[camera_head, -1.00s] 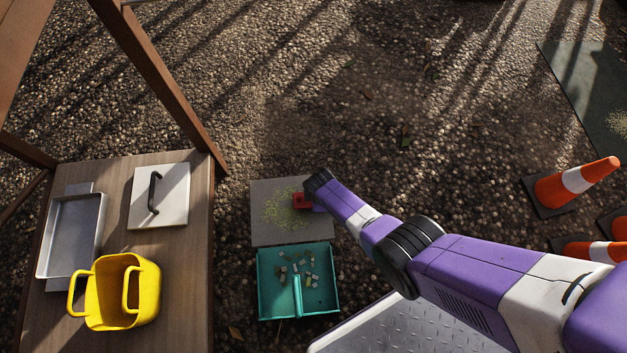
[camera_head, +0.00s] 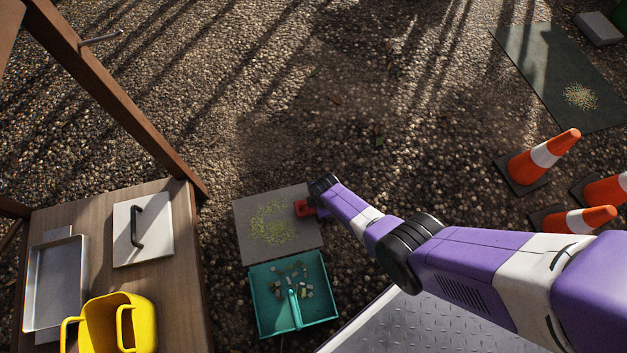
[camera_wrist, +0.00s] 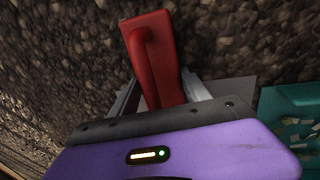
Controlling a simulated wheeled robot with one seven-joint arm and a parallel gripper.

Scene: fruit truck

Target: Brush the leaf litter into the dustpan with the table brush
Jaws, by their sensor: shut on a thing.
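My gripper (camera_wrist: 160,92) is shut on the red table brush (camera_wrist: 150,50). In the head view the brush (camera_head: 303,208) shows at the right edge of a grey slab (camera_head: 248,196). Its bristles are hidden, and I cannot tell whether it touches the slab. Yellow-green leaf litter (camera_head: 271,222) lies spread over the middle of the slab, left of the brush. The teal dustpan (camera_head: 262,318) lies against the slab's near edge, with several small pale and brown bits in it. Its corner also shows at the right of the wrist view (camera_wrist: 272,105).
A wooden table (camera_head: 185,260) at left holds a metal tray (camera_head: 55,285), a white board with a black handle (camera_head: 155,222) and a yellow container (camera_head: 120,320). A dark mat (camera_head: 535,65) with a pale pile lies beyond. Gravel behind the slab is clear.

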